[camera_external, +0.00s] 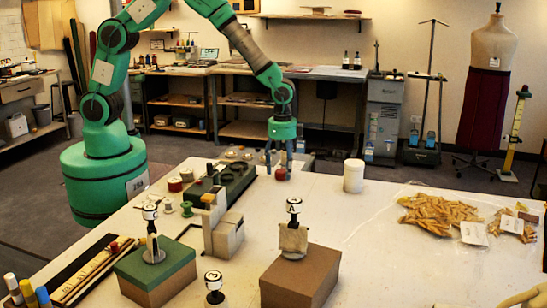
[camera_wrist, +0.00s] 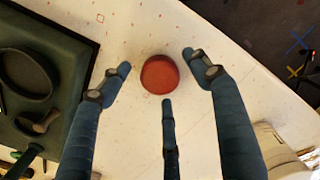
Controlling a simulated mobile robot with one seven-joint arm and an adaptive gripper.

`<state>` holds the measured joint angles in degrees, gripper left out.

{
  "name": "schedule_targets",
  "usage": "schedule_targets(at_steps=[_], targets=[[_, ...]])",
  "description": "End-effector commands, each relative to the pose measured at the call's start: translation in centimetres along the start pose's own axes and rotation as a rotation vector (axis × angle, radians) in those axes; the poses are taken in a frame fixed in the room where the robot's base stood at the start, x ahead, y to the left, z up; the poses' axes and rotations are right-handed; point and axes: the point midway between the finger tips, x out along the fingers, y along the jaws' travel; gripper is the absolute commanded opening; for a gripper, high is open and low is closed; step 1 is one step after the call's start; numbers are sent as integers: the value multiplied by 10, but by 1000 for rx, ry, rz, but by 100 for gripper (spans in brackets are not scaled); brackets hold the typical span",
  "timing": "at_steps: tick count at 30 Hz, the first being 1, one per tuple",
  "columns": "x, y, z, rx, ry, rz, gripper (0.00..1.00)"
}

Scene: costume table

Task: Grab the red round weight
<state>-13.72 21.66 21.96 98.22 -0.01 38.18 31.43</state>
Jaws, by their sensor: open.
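The red round weight (camera_wrist: 160,75) sits on the white table, between the spread fingers of my gripper in the wrist view. In the external view the red weight (camera_external: 281,173) is at the far edge of the table, just below the fingertips. My gripper (camera_external: 281,165) points down over it, and its three blue fingers (camera_wrist: 163,85) are open around the weight without visibly touching it. The exact height of the fingertips above the table is hard to tell.
A dark green tray (camera_external: 237,182) stands left of the weight and shows in the wrist view (camera_wrist: 45,75). A white jar (camera_external: 353,175) stands to the right. Boxes with lettered stamps, a green-topped box (camera_external: 155,268) and a brown box (camera_external: 301,277), stand in front. Bagged pasta-like pieces (camera_external: 440,213) lie at right.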

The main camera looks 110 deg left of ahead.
Motion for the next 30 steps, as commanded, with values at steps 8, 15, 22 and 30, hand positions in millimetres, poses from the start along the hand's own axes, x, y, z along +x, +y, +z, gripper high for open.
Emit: schedule_targets(at_steps=[8, 15, 22, 30], targets=[[0, 0, 0, 0, 0, 0, 63], [0, 0, 0, 0, 0, 0, 43], [-1, 0, 0, 0, 1, -1, 3], [-3, 0, -1, 0, 1, -1, 3]])
